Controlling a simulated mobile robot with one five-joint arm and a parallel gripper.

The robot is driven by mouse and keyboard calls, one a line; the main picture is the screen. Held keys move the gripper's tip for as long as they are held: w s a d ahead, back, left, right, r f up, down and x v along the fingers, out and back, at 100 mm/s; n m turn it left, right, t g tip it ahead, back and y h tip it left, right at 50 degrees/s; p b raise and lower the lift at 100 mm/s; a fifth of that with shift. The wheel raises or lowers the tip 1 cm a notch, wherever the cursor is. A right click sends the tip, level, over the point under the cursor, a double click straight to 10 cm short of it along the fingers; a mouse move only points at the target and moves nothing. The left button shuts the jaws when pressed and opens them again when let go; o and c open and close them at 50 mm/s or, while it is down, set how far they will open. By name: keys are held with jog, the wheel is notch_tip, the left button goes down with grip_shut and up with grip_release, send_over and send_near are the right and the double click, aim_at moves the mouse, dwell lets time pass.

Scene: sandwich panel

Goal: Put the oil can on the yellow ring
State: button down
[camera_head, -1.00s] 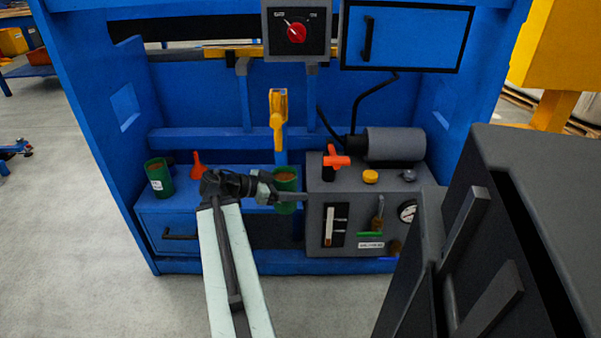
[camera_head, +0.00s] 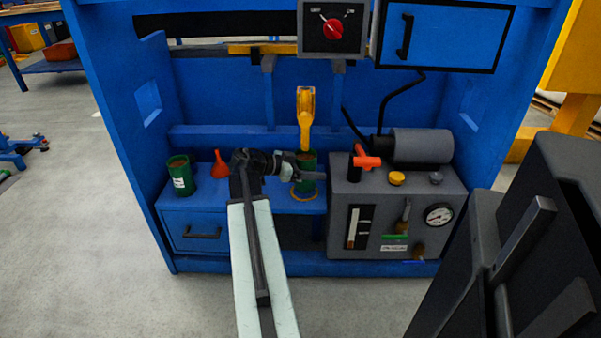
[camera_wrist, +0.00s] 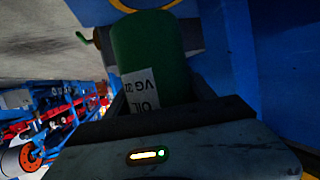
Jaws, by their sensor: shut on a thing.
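The oil can (camera_head: 307,161) is a green cylinder with an open, brownish top. My gripper (camera_head: 307,175) is shut on it and holds it upright over the blue shelf. In the wrist view the can (camera_wrist: 150,52) sits between the jaws, with its white "OIL VG 32" label partly showing. The yellow ring (camera_head: 304,199) lies on the shelf just below the can's base. Its front arc shows; the can hides its back. I cannot tell whether the can touches the ring or hangs slightly above it.
A second green can (camera_head: 181,178) and an orange funnel (camera_head: 219,167) stand to the left. A yellow-handled tool (camera_head: 305,108) hangs behind the held can. A grey pump box (camera_head: 345,215) with an orange handle (camera_head: 366,158) is close on the right.

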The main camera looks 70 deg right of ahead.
jog(key=f+b, duration=0.1)
jog(key=d+f+b, duration=0.2)
jog(key=f+b, duration=0.1)
jog(key=shift+w, duration=0.4)
jog(key=shift+w+a+r, duration=0.1)
jog(key=shift+w+r, duration=0.05)
jog(key=shift+r, duration=0.05)
jog(key=c, duration=0.6)
grip_release()
jog(key=shift+f, duration=0.15)
jog(key=shift+r+p, duration=0.3)
jog(key=shift+p, duration=0.1)
jog(key=p+v, duration=0.3)
jog(key=v, duration=0.9)
jog(key=shift+f+p, duration=0.15)
jog(key=shift+p, duration=0.2)
